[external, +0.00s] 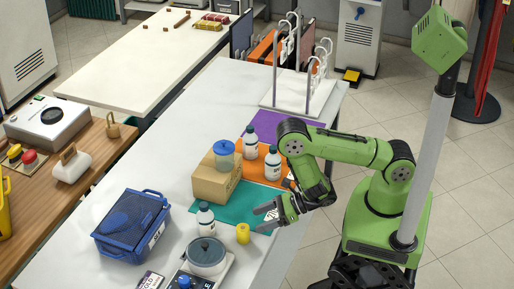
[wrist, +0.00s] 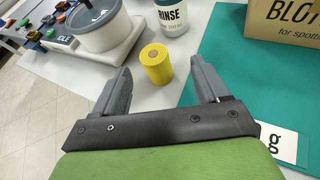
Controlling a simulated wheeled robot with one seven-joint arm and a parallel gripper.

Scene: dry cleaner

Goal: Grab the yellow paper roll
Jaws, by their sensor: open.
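The yellow paper roll (external: 243,233) stands upright on the white table (external: 262,262), at the front edge of the teal mat (external: 232,198). In the wrist view the yellow roll (wrist: 156,64) stands ahead of my gripper, between the lines of its two fingers and a little beyond their tips. My gripper (external: 264,214) is open and empty, just right of the roll in the external view. Its two grey fingers (wrist: 158,80) are spread wide in the wrist view. Nothing hides the roll.
A rinse bottle (wrist: 173,16) stands just behind the roll. A device with a grey pot (external: 206,255) is close by at the left. A cardboard box (external: 216,180) stands on the teal mat. A blue lidded bin (external: 132,226) is further left. Bare table lies around the roll.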

